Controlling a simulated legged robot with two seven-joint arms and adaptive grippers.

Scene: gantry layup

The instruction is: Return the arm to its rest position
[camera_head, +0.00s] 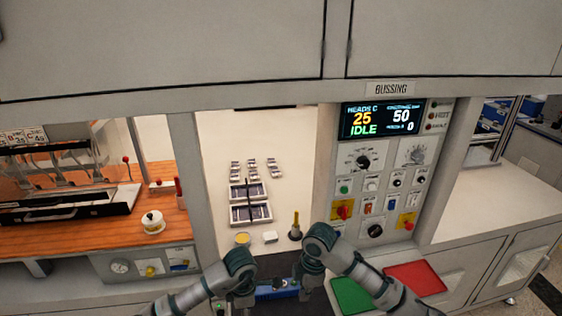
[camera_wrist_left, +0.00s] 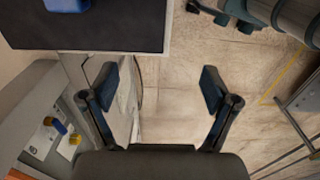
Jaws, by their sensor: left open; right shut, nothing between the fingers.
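My right arm (camera_head: 350,265) comes in from the lower right of the head view, bent at the elbow. Its gripper (camera_head: 306,286) points down beside a blue item (camera_head: 275,291) at the front of the bench and is shut with nothing in it. My left arm (camera_head: 205,290) comes in from the lower left, and its hand is mostly cut off at the bottom edge.
A dark surface (camera_wrist_left: 110,28) is close to the left fingers. A control panel (camera_head: 376,170) stands behind my right arm. A green tray (camera_head: 351,297) and a red tray (camera_head: 414,279) lie at right. Dark-filled trays (camera_head: 250,214) sit on the white bed, near a yellow-tipped tool (camera_head: 295,228).

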